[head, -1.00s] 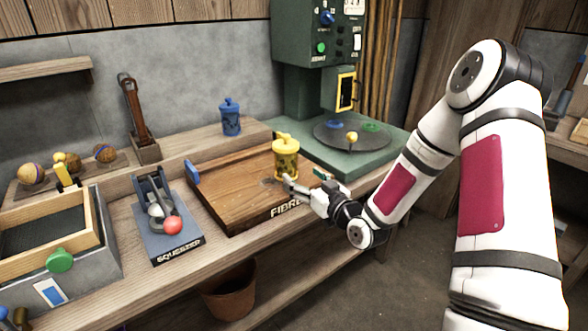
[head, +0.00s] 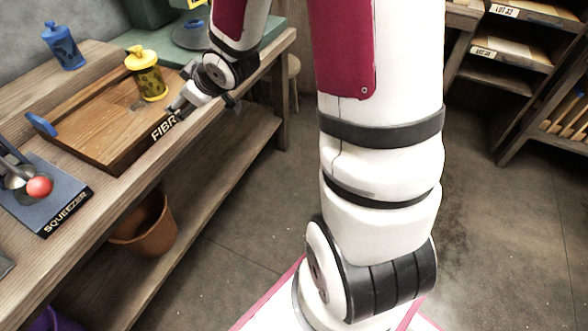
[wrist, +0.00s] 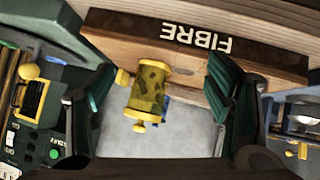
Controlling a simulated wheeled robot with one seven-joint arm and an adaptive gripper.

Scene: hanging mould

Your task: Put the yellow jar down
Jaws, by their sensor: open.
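The yellow jar (head: 147,78) stands upright on the wooden fibre tray (head: 85,137), near the tray's right end. It has dark markings and a yellow lid. My gripper (head: 178,104) is at the tray's front right edge, beside the lettered front. It is open and apart from the jar. In the wrist view the picture is upside down, and the jar (wrist: 151,88) shows in the gap between the two dark green fingers of my gripper (wrist: 159,75). Neither finger visibly touches it.
A blue jar (head: 63,47) stands behind the tray. The squeezer (head: 45,195) with a red ball is to the left. The green machine base (head: 150,38) lies beyond the tray. A brown pot (head: 146,225) sits below the bench. Open floor lies to the right.

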